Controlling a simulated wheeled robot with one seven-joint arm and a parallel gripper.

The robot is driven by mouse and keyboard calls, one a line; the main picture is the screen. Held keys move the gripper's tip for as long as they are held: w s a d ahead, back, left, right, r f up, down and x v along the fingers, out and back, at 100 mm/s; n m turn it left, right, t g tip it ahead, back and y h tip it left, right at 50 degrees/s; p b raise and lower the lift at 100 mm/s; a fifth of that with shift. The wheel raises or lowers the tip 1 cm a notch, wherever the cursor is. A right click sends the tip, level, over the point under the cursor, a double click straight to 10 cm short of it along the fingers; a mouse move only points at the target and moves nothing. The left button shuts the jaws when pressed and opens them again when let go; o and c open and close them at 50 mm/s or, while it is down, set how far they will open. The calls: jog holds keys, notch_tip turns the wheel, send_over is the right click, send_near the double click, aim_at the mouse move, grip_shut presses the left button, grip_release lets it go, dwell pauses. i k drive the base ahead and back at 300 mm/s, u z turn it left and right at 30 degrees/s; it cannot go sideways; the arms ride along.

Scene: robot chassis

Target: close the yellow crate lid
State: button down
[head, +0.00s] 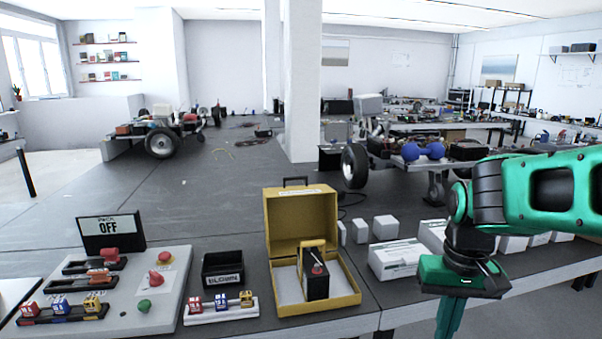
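A yellow crate (348,299) stands on the dark bench at the lower middle of the head view. Its yellow lid (287,223) is open and stands upright at the back, with a dark handle on its top edge. A black and yellow device (318,285) with a red knob on top stands inside the crate. My green gripper (449,322) hangs in the air to the right of the crate, pointing down and apart from it. Its fingers overlap and run to the bottom edge of the picture, so their opening is hidden.
A grey control panel (170,293) with levers and an OFF sign (108,229) stands to the left. A black bin (223,268) and a small block rack (220,316) sit between it and the crate. White boxes (397,262) lie right of the crate.

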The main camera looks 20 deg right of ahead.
aim_at(293, 214)
jog(key=i, duration=0.95)
jog(key=u, duration=0.1)
